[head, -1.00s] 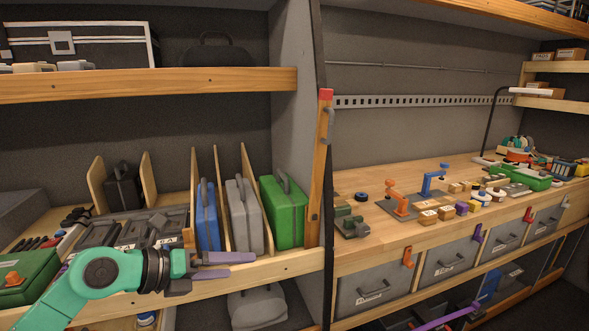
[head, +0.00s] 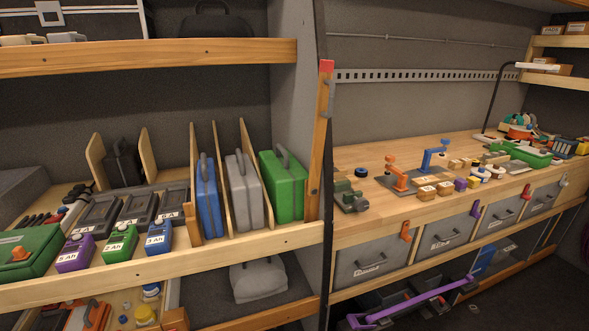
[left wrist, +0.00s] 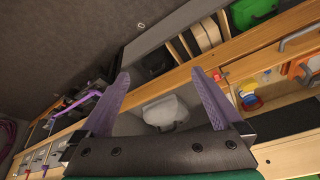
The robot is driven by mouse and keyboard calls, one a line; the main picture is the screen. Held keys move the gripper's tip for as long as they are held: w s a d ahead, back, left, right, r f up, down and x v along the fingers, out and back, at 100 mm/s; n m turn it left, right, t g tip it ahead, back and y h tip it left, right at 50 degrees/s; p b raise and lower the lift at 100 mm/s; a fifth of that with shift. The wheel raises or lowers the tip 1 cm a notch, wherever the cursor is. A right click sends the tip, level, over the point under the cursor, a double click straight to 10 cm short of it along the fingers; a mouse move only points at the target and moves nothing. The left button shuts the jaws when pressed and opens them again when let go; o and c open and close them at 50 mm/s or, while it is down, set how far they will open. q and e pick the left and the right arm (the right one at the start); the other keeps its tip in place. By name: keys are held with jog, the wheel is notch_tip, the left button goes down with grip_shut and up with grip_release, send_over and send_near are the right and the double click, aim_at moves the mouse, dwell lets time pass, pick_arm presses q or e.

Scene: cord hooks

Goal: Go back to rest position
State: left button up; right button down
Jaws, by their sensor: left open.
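My left gripper (left wrist: 160,76) shows only in the left wrist view. Its two purple fingers are spread apart with nothing between them. Beyond it are a wooden shelf edge (left wrist: 148,91) and a pale grey bag (left wrist: 166,112). The head view shows neither of my arms nor grippers. In the head view an orange hook (head: 405,231), a purple hook (head: 476,210) and a red hook (head: 526,192) sit along the workbench front edge.
The left shelf (head: 215,258) holds blue (head: 207,200), grey (head: 243,195) and green (head: 285,190) cases between dividers. Batteries, including a purple one (head: 75,253), stand at its front. A wooden post (head: 318,150) divides shelf and workbench (head: 360,155). A long purple bar (head: 410,304) lies low right.

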pick_arm(q)
notch_tip(320, 180, down, 22)
jog(key=s+g, duration=0.2)
jog(key=s, duration=0.1)
jog(key=s+a+f+g, duration=0.1)
jog(key=s+a+f, duration=0.1)
jog(key=s+f, duration=1.4)
jog(key=shift+s+a, duration=0.3)
jog(key=shift+s, duration=0.2)
